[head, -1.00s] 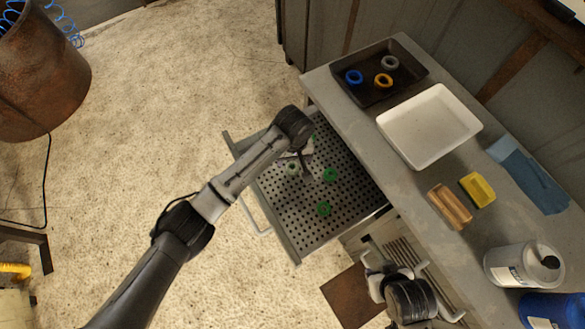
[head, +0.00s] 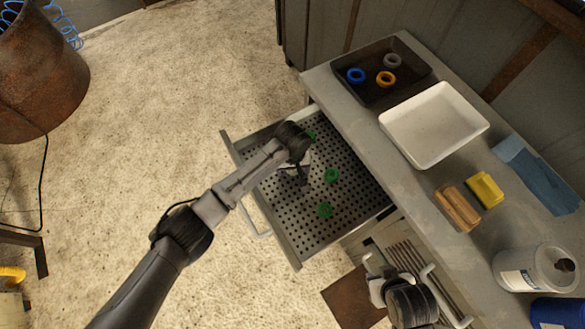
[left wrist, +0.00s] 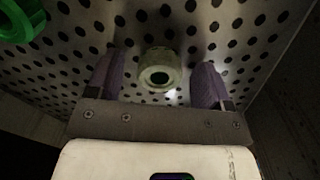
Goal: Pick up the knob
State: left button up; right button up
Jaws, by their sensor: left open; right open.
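In the left wrist view a pale grey-green round knob (left wrist: 160,70) with a dark centre hole lies on the perforated floor of the open drawer (head: 300,228). My left gripper (head: 294,178) is open above the drawer floor. Its two fingers (left wrist: 156,84) are on either side of the knob, with gaps on both sides. In the head view the gripper and wrist hide the pale knob. Green ring-like pieces lie in the drawer, one (head: 331,175) right of the gripper and one (head: 325,210) nearer the front. My right gripper (head: 374,278) is open and empty near the lower drawer.
The grey worktop holds a dark tray (head: 408,93) with blue, orange and grey rings, an empty white tray (head: 435,125), a wooden brush (head: 457,208), a yellow sponge (head: 485,190), a blue cloth (head: 540,175) and a white tub (head: 535,270). The drawer walls bound the left gripper.

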pick_arm(q)
jog(key=c, duration=1)
jog(key=shift+r, duration=0.15)
